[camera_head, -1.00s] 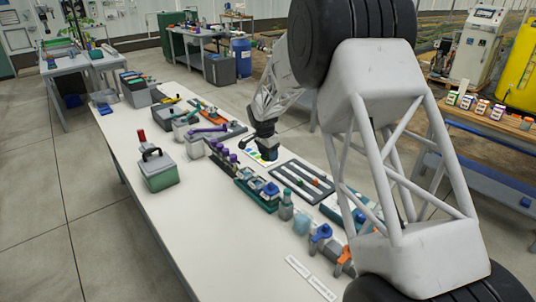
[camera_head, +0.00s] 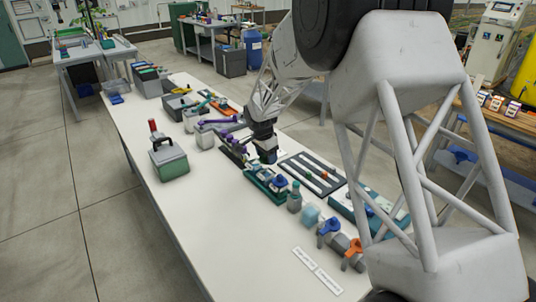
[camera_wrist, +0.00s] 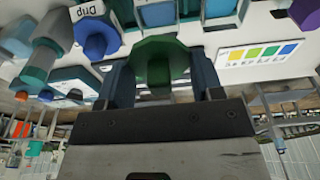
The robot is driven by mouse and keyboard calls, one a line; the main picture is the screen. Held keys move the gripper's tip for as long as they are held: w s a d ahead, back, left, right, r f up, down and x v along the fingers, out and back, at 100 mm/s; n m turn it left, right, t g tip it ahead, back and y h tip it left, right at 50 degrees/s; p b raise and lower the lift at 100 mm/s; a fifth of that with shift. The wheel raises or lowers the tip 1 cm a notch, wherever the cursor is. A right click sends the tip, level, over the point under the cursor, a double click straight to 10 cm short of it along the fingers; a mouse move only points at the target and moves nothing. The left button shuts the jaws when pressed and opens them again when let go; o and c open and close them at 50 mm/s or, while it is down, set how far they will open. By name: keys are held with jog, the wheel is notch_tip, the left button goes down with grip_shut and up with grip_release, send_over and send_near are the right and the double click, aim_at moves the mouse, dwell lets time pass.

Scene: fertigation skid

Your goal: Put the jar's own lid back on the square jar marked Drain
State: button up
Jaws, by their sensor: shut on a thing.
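My gripper (camera_wrist: 162,80) is shut on a green, many-sided lid (camera_wrist: 158,60), gripped between its two dark fingers in the wrist view. In the head view my gripper (camera_head: 268,155) is over the table, just behind a teal rack (camera_head: 262,194) holding blue-topped jars. In the wrist view a jar label (camera_wrist: 88,9) reads "Drip", close to a blue lid or knob (camera_wrist: 97,38). Square openings or jars with blue contents (camera_wrist: 160,13) show at the top edge, beyond the held lid. I cannot read "Drain" on any jar.
A colour chart (camera_wrist: 258,54) lies right of the lid in the wrist view. A slotted dark tray (camera_head: 313,175), a grey bottle (camera_head: 294,199) and blue and orange valves (camera_head: 328,228) crowd the table's right side. A green-grey case (camera_head: 170,162) stands left. The table's near left (camera_head: 215,235) is clear.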

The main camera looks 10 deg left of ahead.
jog(key=shift+f, duration=0.2)
jog(key=shift+f, duration=2.4)
jog(key=o, duration=1)
jog(key=shift+r, duration=0.1)
jog(key=shift+r, duration=3.4)
